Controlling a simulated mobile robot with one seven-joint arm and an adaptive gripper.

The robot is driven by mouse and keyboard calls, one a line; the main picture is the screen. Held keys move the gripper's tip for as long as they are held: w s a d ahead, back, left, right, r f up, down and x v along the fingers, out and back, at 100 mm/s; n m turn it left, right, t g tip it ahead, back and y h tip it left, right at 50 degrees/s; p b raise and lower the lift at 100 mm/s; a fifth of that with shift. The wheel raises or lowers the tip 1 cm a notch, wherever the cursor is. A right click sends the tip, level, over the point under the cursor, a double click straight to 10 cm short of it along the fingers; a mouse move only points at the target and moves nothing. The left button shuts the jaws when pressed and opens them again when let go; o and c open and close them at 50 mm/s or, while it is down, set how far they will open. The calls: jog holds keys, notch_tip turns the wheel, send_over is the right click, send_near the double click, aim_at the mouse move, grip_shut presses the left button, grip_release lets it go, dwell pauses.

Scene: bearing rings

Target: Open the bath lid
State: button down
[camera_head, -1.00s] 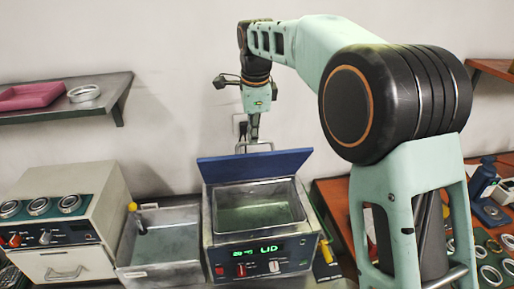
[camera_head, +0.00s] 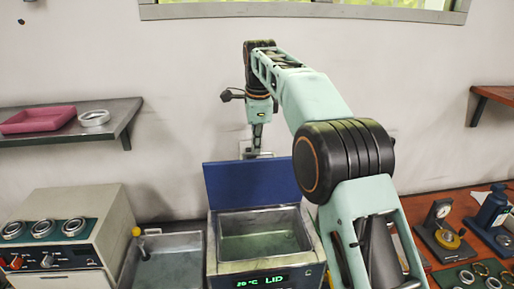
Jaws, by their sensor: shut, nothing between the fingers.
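The bath (camera_head: 268,245) stands at the lower middle, with its open basin showing liquid inside. Its blue lid (camera_head: 245,184) is raised at the back edge and stands steeply, close to upright. My gripper (camera_head: 255,152) points down at the lid's top edge, near the middle, and is shut with nothing held. Its fingertips are small and partly hidden by the lid, so I cannot tell whether they touch it.
Left of the bath is a metal tank (camera_head: 165,262) with a yellow-topped tool (camera_head: 138,240). Further left is a heater box (camera_head: 70,235) with rings on top. A shelf (camera_head: 60,135) holds a pink tray (camera_head: 38,120) and a ring (camera_head: 94,118). The right bench holds gauges (camera_head: 440,232).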

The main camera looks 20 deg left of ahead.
jog(key=shift+s+d+f, duration=0.15)
jog(key=shift+s+f, duration=0.05)
jog(key=shift+f, duration=0.9)
jog(key=c, duration=2.1)
grip_release()
jog(key=shift+w, duration=0.1)
jog(key=shift+o, duration=0.3)
jog(key=shift+w+f, duration=0.15)
jog(key=shift+w, duration=0.05)
jog(key=shift+a, duration=0.2)
jog(key=shift+r, duration=0.6)
jog(key=v, duration=0.7)
jog(key=shift+w, duration=0.1)
